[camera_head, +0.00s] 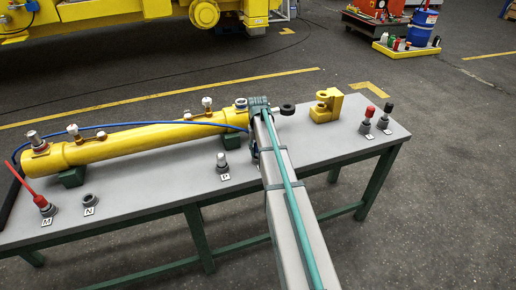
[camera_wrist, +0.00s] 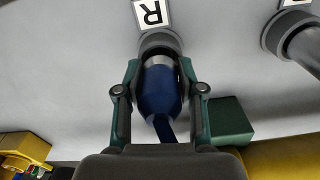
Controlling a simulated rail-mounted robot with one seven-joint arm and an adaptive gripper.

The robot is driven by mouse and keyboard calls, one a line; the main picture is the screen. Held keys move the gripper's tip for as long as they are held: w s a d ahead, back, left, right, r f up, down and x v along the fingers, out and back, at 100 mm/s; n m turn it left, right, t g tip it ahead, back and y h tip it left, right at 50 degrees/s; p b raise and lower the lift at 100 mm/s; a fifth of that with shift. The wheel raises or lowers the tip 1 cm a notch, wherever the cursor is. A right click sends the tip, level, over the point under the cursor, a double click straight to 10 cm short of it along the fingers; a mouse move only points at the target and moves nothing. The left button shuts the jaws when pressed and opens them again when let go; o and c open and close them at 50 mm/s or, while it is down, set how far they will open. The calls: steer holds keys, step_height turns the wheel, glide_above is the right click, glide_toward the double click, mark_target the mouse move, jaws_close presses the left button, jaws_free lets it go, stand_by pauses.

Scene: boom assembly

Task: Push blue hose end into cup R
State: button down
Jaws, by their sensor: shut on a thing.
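My gripper (camera_wrist: 160,75) is shut on the blue hose end (camera_wrist: 161,92), with one finger on each side of it. The hose end has a metal collar at its tip, which points at cup R (camera_wrist: 158,39), a grey ring beside the label R (camera_wrist: 153,13). The collar overlaps the near side of the cup in the wrist view; I cannot tell how deep it sits. In the head view the blue hose (camera_head: 150,123) runs along the yellow cylinder (camera_head: 140,142) to behind my arm. Cup R and the hose end are hidden there.
Another cup with a metal fitting (camera_wrist: 300,40) is on the right in the wrist view, near a green support block (camera_wrist: 230,120). Several labelled cups stand along the bench (camera_head: 150,190). A yellow bracket (camera_head: 326,106) and two fittings with red (camera_head: 369,112) and black tops are at the right.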

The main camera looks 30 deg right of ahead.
steer(key=shift+f, duration=0.2)
steer(key=c, duration=0.6)
jaws_free()
steer(key=shift+r, duration=0.1)
step_height(320, 180, up, 12)
steer(key=shift+f, duration=0.1)
stand_by(0.4)
